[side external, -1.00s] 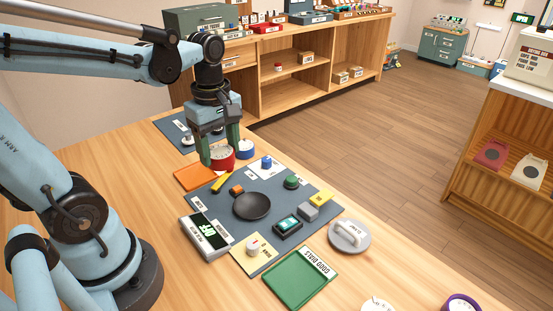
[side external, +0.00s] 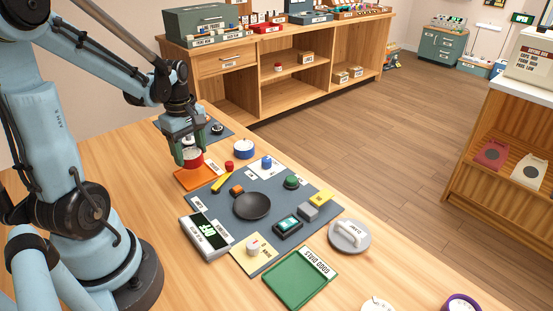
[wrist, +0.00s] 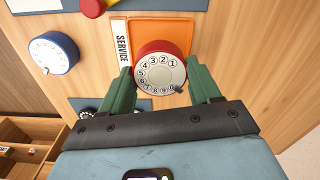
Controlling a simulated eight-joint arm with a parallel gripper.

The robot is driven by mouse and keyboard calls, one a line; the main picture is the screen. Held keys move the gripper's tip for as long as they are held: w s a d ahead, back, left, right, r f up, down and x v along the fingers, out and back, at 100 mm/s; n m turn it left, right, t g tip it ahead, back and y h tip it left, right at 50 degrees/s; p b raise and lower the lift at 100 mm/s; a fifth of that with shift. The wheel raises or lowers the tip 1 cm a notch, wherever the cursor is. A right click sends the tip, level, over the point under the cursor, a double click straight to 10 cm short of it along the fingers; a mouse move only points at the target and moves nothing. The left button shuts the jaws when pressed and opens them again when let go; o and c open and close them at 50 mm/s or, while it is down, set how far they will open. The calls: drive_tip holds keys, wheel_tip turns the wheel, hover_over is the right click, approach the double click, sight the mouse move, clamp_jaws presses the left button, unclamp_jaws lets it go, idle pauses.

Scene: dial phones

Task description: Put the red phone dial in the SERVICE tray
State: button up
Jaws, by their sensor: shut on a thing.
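The red phone dial (wrist: 162,68), with a white numbered face, is between the two green fingers of my gripper (wrist: 163,88) in the wrist view. In the side view my gripper (side external: 192,158) is shut on the red dial (side external: 193,160) over the orange SERVICE tray (side external: 190,181). The tray (wrist: 190,30) also shows behind the dial in the wrist view, with its white SERVICE label (wrist: 122,42) at its left. The dial overlaps the tray's near part; I cannot tell whether it touches the tray floor.
A blue dial (side external: 244,149) and a small red knob (side external: 229,167) stand right of the tray. The grey mat (side external: 225,204) holds a black round dish (side external: 252,205) and several small parts. A green GOOD DIALS tray (side external: 300,278) lies nearer the front.

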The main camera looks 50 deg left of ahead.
sight(190, 153)
drive_tip(key=shift+f, duration=1.95)
drive_tip(key=shift+f, duration=0.15)
drive_tip(key=o, duration=1.2)
drive_tip(key=shift+c, duration=0.2)
wheel_tip(190, 153, up, 12)
drive_tip(key=shift+d, duration=0.2)
drive_tip(key=w+d+m+t, duration=0.1)
drive_tip(key=d+m+t, duration=0.2)
drive_tip(key=d+m, duration=0.6)
drive_tip(key=w+d+m+t, duration=0.2)
drive_tip(key=d+m+t, duration=0.2)
drive_tip(key=d+m, duration=0.5)
drive_tip(key=shift+w+d+r+m, duration=0.25)
drive_tip(key=shift+d+m, duration=0.1)
drive_tip(key=shift+m, duration=0.75)
